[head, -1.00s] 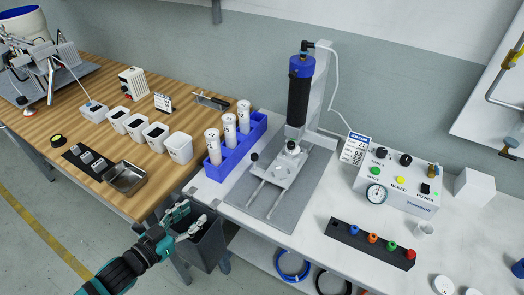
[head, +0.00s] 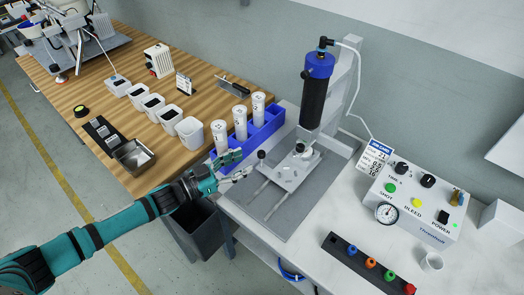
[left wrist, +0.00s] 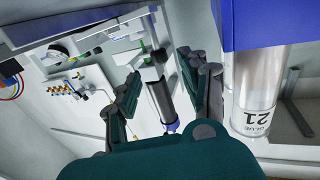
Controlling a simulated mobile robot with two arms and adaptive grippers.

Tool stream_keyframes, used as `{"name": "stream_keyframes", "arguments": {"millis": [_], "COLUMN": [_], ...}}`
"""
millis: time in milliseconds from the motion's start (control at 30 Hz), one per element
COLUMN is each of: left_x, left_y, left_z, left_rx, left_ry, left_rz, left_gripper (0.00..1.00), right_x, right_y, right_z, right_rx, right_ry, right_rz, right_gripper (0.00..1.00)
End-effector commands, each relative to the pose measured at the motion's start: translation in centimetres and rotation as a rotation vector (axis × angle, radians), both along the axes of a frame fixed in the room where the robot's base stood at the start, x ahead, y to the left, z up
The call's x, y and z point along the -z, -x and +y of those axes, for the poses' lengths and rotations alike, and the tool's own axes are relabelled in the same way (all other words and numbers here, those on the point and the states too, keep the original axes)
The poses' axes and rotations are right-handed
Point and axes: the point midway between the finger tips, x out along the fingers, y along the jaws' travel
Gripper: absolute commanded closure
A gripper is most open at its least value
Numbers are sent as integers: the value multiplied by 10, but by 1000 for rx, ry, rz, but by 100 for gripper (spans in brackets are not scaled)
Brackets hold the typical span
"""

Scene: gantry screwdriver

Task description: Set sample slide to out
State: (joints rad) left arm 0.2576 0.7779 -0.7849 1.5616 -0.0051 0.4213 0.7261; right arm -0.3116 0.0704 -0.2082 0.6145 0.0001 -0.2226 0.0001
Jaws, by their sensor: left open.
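The sample slide (head: 293,174) is a light metal plate on two rods that run toward the front of the grey base plate (head: 262,221). It sits at the back end of the rods, below the black dispenser cylinder (head: 314,103). A dark ball knob (head: 262,155) stands up at its left side. My left gripper (head: 243,167) is open and empty, just left of the knob, with its fingers pointing toward it. In the left wrist view the spread fingers (left wrist: 158,84) show, with the dispenser cylinder (left wrist: 160,100) beyond them. My right gripper is out of view.
A blue rack (head: 262,137) with white glue bottles stands close behind my left gripper. A control box (head: 415,205) with a gauge is to the right. A dark strip with coloured tips (head: 352,257) lies in front of it. A dark bin (head: 197,230) stands below the table edge.

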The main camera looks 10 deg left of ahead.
Motion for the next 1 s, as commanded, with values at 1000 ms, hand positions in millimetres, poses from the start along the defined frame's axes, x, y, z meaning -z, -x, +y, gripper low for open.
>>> {"name": "stream_keyframes", "arguments": {"millis": [1000], "left_x": [0], "left_y": [-48], "left_z": [-54], "left_rx": [0], "left_ry": [-1], "left_rz": [1], "left_gripper": [84], "right_x": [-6], "right_y": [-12], "right_z": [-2], "right_rx": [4], "right_ry": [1], "right_rz": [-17], "right_gripper": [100]}}
